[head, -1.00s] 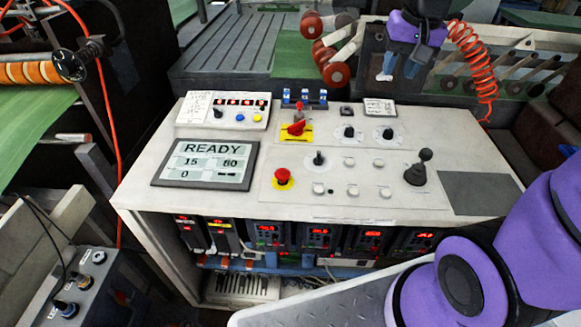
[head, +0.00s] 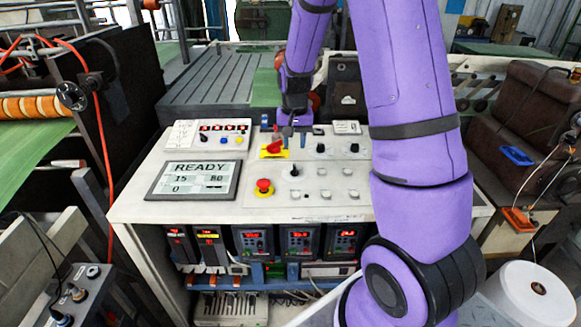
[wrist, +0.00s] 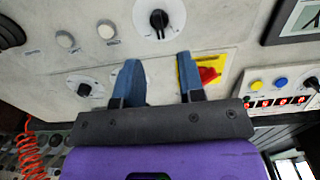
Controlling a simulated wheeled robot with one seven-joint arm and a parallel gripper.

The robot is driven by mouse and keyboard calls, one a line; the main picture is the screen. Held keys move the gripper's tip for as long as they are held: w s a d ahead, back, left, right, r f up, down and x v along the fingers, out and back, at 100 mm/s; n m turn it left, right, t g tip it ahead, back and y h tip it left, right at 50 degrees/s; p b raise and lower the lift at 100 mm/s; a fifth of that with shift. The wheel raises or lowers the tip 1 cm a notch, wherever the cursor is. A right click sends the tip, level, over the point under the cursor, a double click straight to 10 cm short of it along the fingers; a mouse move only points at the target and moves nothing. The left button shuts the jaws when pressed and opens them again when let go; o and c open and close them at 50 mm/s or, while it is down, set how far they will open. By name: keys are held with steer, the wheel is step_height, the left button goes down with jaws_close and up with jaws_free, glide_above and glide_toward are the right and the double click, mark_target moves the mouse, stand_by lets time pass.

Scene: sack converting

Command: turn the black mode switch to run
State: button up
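Black knobs stand on the pale control panel (head: 215,208); their labels are too small to read, so I cannot tell for certain which is the mode switch. In the wrist view one black knob (wrist: 158,18) on a round white dial lies beyond the fingertips, roughly in line with the gap between them. It seems to be the black knob (head: 294,170) near the red emergency button in the head view. My gripper (wrist: 158,58) is open and empty, its two blue fingers apart. Another black knob (wrist: 85,88) is left of the fingers.
A red rotary switch on a yellow plate (wrist: 205,72) is close beside the right finger in the wrist view. A red emergency button (head: 264,187) stands on the panel's front part. The READY display (head: 195,180) is at left. My arm covers the panel's right side.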

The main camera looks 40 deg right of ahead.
mark_target(295, 167)
step_height(295, 167, down, 9)
steer(key=shift+r, duration=0.2)
stand_by(0.3)
jaws_close()
